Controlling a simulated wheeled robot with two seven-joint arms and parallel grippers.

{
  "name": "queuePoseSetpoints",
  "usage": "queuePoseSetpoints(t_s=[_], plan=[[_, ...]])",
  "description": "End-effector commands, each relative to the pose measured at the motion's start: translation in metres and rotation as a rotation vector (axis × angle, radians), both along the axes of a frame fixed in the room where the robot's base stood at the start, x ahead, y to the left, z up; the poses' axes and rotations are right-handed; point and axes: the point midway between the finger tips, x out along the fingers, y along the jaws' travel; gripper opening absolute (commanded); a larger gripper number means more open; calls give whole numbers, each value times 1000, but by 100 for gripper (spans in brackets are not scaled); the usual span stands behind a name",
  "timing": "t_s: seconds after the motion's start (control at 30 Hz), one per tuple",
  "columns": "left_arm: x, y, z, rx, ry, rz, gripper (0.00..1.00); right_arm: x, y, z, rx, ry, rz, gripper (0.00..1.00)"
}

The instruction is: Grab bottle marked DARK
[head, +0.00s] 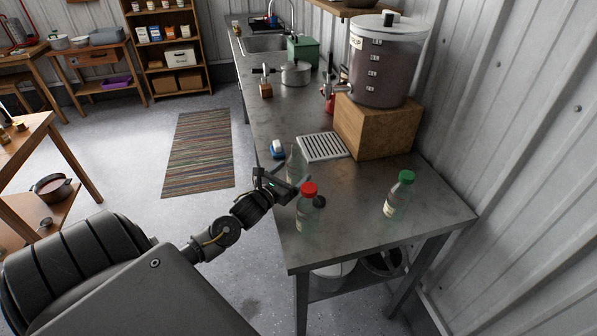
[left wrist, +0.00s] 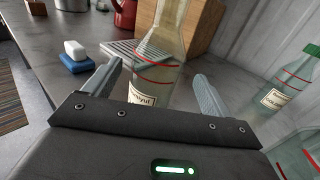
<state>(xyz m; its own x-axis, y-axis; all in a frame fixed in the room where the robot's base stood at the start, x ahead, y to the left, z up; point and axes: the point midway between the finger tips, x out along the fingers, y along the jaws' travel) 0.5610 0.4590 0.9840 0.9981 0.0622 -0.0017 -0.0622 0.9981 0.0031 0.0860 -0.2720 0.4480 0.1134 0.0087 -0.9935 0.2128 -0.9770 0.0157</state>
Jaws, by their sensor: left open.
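No label reading DARK can be made out. A clear uncapped bottle (head: 296,164) stands on the metal counter. In the left wrist view this bottle (left wrist: 158,75) is between my open fingers, its label partly hidden by the gripper. My left gripper (head: 282,182) is open around or just in front of it; I cannot tell if they touch. A red-capped bottle (head: 307,213) stands nearer the front, its label not readable. A green-capped bottle (head: 398,196) stands to the right; its label (left wrist: 275,98) is too small to read surely. My right gripper is not in view.
The counter (head: 345,225) has free room between the red-capped and green-capped bottles. A drip grate (head: 323,147), a blue-and-white sponge (head: 277,149) and a wooden block (head: 375,130) under a large dispenser (head: 384,65) are farther back.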

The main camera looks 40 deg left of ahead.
Motion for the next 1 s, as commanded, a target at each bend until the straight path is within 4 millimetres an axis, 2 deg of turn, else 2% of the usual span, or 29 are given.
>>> queuePoseSetpoints(t_s=[0.17,0.4,0.67,0.77,1.0], plan=[[19,3,8,-2,-1,2,84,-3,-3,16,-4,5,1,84],[49,7,6,-1,0,1,84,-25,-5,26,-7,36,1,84],[51,7,3,1,0,-1,84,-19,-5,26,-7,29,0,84],[51,7,4,1,0,-1,74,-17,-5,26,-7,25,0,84],[52,6,4,0,0,-1,42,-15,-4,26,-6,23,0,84]])
